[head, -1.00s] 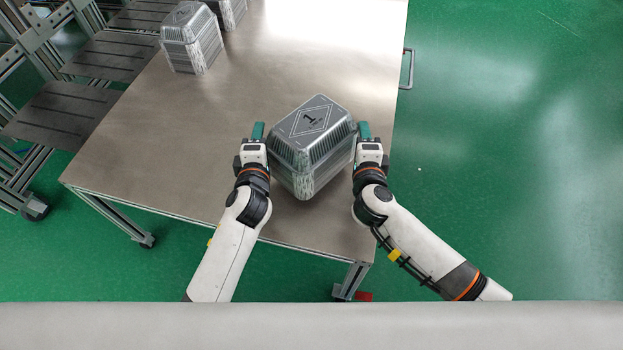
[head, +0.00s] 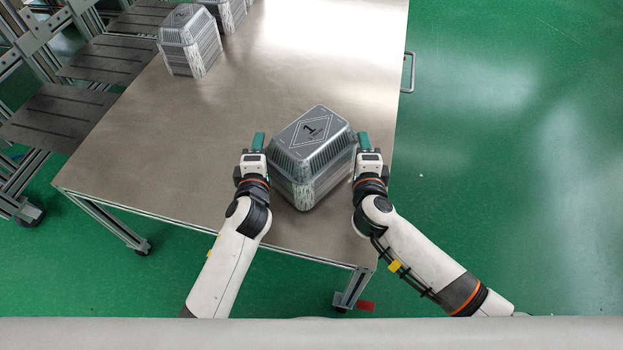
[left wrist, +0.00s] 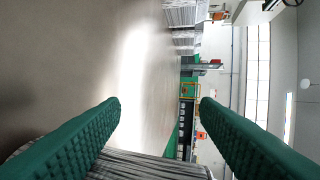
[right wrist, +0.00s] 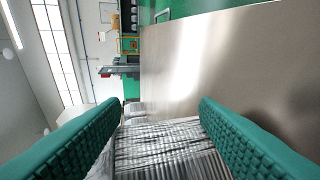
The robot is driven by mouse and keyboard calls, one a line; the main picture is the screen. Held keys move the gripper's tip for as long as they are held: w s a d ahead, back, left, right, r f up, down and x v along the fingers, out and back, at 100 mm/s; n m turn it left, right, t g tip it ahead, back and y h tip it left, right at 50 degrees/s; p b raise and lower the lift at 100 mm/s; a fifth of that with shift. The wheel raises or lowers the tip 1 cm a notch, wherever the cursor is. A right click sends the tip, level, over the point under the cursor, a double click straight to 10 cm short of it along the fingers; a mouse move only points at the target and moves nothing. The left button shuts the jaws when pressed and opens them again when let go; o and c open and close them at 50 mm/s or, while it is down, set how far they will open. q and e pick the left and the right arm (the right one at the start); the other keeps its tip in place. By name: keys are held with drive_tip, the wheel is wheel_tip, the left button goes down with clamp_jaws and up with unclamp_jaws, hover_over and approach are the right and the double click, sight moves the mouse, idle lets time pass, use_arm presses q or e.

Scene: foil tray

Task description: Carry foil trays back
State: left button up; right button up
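A stack of silver foil trays (head: 318,155), its top marked with a black "1" in a diamond, stands turned at an angle near the table's front edge. My left gripper (head: 257,142) is at its left side and my right gripper (head: 363,142) at its right side, both against it or very close. In the left wrist view the green fingers are wide apart, with the ribbed trays (left wrist: 150,166) low between them. The right wrist view also shows wide-apart fingers with the trays (right wrist: 165,150) between. Whether the stack touches the table is unclear.
More foil tray stacks (head: 188,45) stand at the table's far left. The steel table (head: 290,70) is bare between them and the near stack. Dark rack shelves (head: 65,115) stand left of the table. Green floor (head: 510,150) is open on the right.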

use_arm(q)
drive_tip(key=shift+d+f+b, duration=0.6)
drive_tip(key=shift+f, duration=0.1)
use_arm(e)
drive_tip(key=shift+s+a+f, duration=0.15)
drive_tip(key=shift+a+f, duration=0.55)
drive_tip(key=shift+f, duration=0.05)
drive_tip(key=shift+r, duration=0.1)
use_arm(q)
drive_tip(key=shift+o, duration=0.3)
drive_tip(key=shift+a+r, duration=0.1)
drive_tip(key=shift+a, duration=0.4)
use_arm(e)
drive_tip(key=shift+d, duration=0.4)
use_arm(q)
drive_tip(key=o, duration=0.5)
drive_tip(key=shift+a, duration=0.35)
drive_tip(key=shift+c, duration=0.2)
use_arm(e)
drive_tip(key=shift+d, duration=0.45)
use_arm(q)
drive_tip(key=shift+a, duration=0.15)
use_arm(e)
drive_tip(key=shift+d, duration=0.1)
drive_tip(key=o, duration=0.5)
drive_tip(key=shift+d, duration=0.1)
